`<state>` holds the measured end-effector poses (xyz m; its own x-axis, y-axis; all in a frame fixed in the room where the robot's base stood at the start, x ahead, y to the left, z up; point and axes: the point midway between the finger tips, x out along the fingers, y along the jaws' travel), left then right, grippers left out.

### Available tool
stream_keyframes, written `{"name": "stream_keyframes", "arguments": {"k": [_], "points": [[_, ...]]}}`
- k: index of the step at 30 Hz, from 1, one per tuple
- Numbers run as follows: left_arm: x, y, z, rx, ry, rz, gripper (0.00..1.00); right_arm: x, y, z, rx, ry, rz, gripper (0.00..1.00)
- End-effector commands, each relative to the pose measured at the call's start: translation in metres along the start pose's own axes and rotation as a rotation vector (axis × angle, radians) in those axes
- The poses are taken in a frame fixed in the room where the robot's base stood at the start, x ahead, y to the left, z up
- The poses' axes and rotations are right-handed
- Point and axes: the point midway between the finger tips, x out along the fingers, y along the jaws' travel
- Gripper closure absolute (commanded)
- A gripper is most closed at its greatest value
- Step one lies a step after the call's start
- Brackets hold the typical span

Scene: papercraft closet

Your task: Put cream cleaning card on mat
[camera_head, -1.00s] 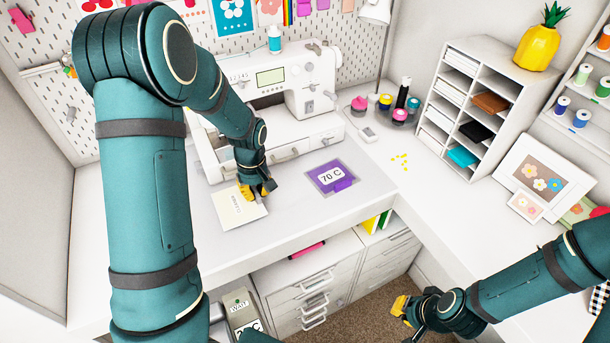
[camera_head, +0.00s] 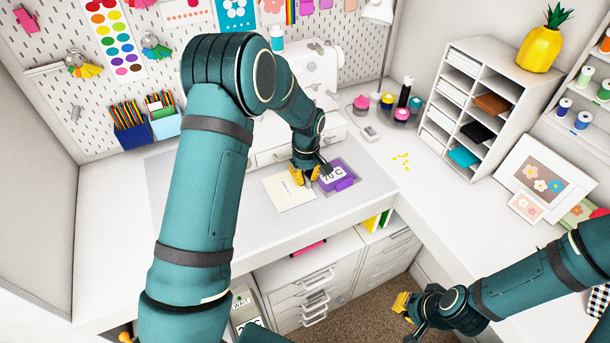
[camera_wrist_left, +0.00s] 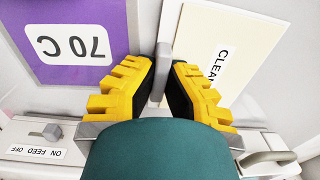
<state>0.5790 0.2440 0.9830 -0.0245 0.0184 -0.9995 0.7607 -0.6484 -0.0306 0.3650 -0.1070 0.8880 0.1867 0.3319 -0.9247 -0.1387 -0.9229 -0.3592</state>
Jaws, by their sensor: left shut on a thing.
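The cream cleaning card (camera_head: 284,193) is a flat pale sheet with a small printed label; it also shows in the left wrist view (camera_wrist_left: 235,35). My left gripper (camera_head: 305,178) has its yellow fingers shut on the grey upright tab (camera_wrist_left: 164,70) at the card's edge. The card is over the desk just left of the purple 70 C card (camera_head: 344,183). I cannot tell whether it touches the surface. A pale grey mat-like area (camera_head: 215,215) covers the desk here. A grey border shows around the purple card. My right gripper (camera_head: 403,304) is low at the right, its opening unclear.
The white sewing machine (camera_head: 312,72) stands behind the left gripper. Colourful pots (camera_head: 387,101) and small yellow bits (camera_head: 401,160) lie to the right. A white shelf unit (camera_head: 478,60) stands at the back right. The desk's left part is clear.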

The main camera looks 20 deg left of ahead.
Motion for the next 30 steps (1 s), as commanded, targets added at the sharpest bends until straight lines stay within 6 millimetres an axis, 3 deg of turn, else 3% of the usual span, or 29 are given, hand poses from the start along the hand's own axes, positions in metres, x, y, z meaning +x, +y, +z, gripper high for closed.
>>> {"name": "stream_keyframes", "arguments": {"k": [11, 14, 25, 30], "points": [[0.004, 0.000, 0.000, 0.001, 0.001, 0.002, 1.00, 0.003, 0.001, 0.001, -0.001, 0.000, 0.000, 1.00], [0.004, 0.000, 0.000, 0.001, 0.001, 0.002, 0.66, 0.003, 0.001, 0.000, -0.001, 0.000, 0.000, 1.00], [0.001, 0.000, 0.000, 0.001, 0.001, 0.002, 0.66, 0.000, 0.000, 0.000, -0.001, 0.000, 0.000, 1.00], [-0.020, 0.001, -0.001, 0.001, 0.004, 0.005, 0.66, -0.001, 0.000, 0.000, -0.001, 0.000, 0.000, 1.00]]}}
